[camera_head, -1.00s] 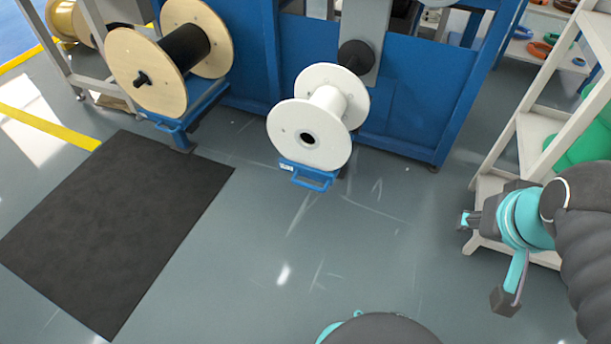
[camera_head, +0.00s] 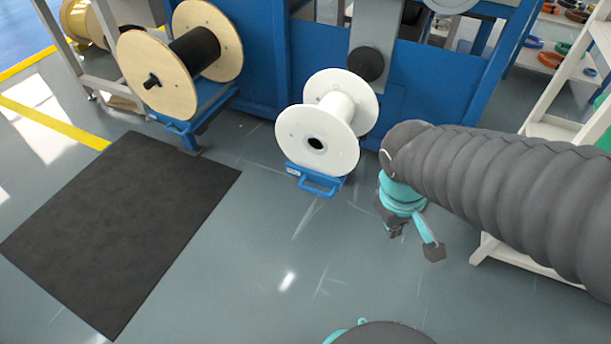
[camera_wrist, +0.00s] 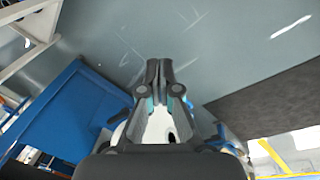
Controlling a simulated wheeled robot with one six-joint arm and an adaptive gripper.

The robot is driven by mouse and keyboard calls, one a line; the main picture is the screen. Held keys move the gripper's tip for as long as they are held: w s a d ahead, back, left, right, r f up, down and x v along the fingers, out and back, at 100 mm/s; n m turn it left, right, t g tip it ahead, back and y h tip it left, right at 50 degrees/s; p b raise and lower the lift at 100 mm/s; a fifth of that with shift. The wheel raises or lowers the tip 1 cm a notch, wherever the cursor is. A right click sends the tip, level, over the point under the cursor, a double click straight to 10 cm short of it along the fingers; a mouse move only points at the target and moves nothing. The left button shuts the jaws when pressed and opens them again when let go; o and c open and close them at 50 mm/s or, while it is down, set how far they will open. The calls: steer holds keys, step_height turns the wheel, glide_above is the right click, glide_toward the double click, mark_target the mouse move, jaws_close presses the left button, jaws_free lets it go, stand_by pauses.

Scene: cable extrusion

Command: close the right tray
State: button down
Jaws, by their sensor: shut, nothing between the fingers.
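The right tray (camera_head: 318,184) is a blue tray with a front handle, sticking out from the blue machine. A white spool (camera_head: 318,138) stands on it. My gripper (camera_head: 394,231) is to the right of the tray and apart from it, pointing down over the floor; my arm hides part of it. In the wrist view my gripper (camera_wrist: 159,66) is shut and empty, its two fingertips together. The white spool shows partly in the wrist view, behind the fingers, and the tray is mostly hidden there.
The blue machine (camera_head: 425,100) stands behind the tray. To the left, another blue tray (camera_head: 185,128) bears a wooden spool (camera_head: 172,72) with black cable. A black mat (camera_head: 120,225) lies at left. A white rack (camera_head: 560,128) stands at right. Floor before the tray is clear.

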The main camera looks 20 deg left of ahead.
steer(key=w+a+f+n+t+h, duration=0.1)
steer(key=w+a+f+n+h, duration=0.15)
steer(key=a+f+n, duration=0.5)
steer(key=n+t+y+b, duration=0.1)
steer(key=n+t+y, duration=0.35)
steer(key=n, duration=1.45)
glide_toward(309, 175)
steer(key=shift+t+h, duration=0.75)
steer(key=shift+h, duration=0.15)
steer(key=f, duration=0.1)
steer(key=w+f, duration=0.1)
steer(key=f, duration=0.3)
steer(key=shift+w+a, duration=0.35)
steer(key=shift+a, duration=0.05)
steer(key=shift+w+f, duration=0.1)
steer(key=shift+w, duration=0.7)
